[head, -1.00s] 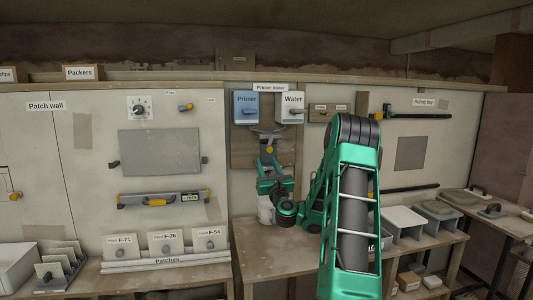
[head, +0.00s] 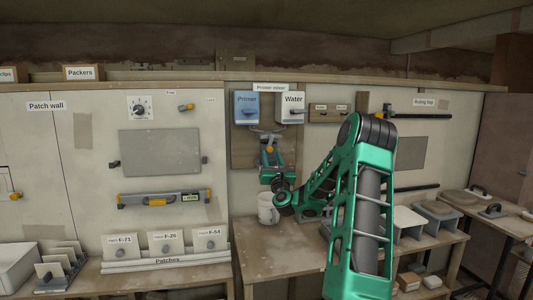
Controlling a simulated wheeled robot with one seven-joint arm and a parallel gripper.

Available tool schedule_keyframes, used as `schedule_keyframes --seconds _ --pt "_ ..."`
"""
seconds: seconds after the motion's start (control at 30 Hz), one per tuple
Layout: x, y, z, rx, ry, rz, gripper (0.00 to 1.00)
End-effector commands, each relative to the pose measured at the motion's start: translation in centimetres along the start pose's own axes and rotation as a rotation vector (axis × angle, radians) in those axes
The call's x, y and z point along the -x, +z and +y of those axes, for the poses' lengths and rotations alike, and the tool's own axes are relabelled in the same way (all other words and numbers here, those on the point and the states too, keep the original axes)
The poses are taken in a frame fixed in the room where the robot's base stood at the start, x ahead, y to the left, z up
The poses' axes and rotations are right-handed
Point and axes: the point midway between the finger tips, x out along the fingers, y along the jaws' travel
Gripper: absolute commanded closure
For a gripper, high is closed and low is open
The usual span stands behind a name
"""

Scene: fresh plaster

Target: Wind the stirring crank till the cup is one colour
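The primer mixer's wooden board (head: 240,151) hangs on the wall, with a blue Primer box (head: 246,106) and a pale Water box (head: 290,105) at its top. My gripper (head: 269,157) points upward at the crank knob, above the cup. Its fingers are small and dark here, and I cannot tell whether they are closed on the knob.
The bench (head: 265,250) is bare in front of the cup. My arm covers part of the bench to the right. Grey trays (head: 437,212) stand further right. Patches (head: 165,244) stand on a ledge at the left.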

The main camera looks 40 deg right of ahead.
Motion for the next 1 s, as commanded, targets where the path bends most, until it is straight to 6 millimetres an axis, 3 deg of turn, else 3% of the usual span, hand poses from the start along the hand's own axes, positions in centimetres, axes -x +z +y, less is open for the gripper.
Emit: schedule_keyframes --seconds 0.43,0.87,1.0 --pt "-4.9 0.0 -0.1 0.001 -0.001 -0.002 0.60" --pt "-5.8 0.0 -0.1 0.001 -0.002 0.000 0.60" --pt "-5.8 0.0 -0.1 0.001 -0.002 0.000 0.89"
